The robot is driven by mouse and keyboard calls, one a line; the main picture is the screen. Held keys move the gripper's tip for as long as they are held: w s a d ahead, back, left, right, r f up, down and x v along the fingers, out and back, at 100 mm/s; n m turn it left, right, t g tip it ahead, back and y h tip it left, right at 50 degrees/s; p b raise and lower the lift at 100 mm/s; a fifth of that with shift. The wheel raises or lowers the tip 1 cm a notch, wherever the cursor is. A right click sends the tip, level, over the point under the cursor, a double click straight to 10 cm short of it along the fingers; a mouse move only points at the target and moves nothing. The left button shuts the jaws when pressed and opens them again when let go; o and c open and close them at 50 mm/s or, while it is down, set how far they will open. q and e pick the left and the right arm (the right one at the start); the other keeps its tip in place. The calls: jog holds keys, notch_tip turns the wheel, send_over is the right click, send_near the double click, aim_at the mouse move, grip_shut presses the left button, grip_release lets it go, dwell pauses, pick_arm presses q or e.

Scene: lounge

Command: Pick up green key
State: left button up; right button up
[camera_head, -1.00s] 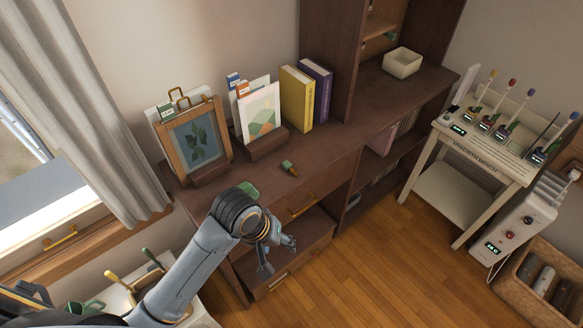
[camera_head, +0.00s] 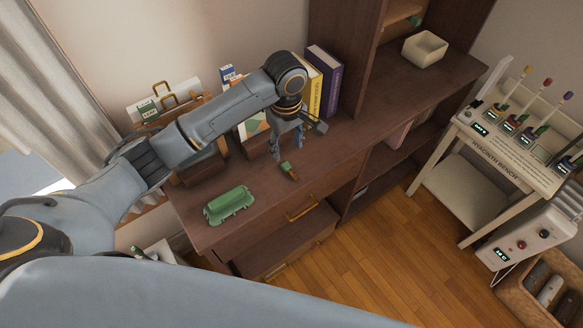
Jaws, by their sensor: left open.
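A small object with a green head and a brown-gold end, which looks like the green key (camera_head: 288,171), lies on the dark wooden cabinet top (camera_head: 330,160). My left gripper (camera_head: 298,143) is over the cabinet with its fingers spread and nothing between them. One finger appears just above and left of the key in the picture. Whether it touches the key, and how high it is, I cannot tell. My right gripper is not in view.
A green case (camera_head: 229,205) lies near the cabinet's left front. Yellow and purple books (camera_head: 324,80), picture frames and holders stand along the wall, partly behind my arm. An open drawer (camera_head: 283,238) juts out below. A white bench (camera_head: 515,150) stands right.

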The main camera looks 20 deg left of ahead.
aim_at(287, 166)
pick_arm(q)
notch_tip(287, 166, down, 3)
jog(key=shift+w+f, duration=0.1)
jog(key=f, duration=0.2)
jog(key=f+p, duration=0.1)
jog(key=shift+w+a+f, duration=0.1)
jog(key=shift+w+a, duration=0.05)
jog(key=shift+w, duration=0.1)
notch_tip(287, 166, down, 3)
jog(key=shift+w+f, duration=0.1)
jog(key=shift+w, duration=0.05)
jog(key=shift+c, duration=0.2)
jog(key=c, duration=0.7)
jog(key=shift+c, duration=1.4)
grip_shut()
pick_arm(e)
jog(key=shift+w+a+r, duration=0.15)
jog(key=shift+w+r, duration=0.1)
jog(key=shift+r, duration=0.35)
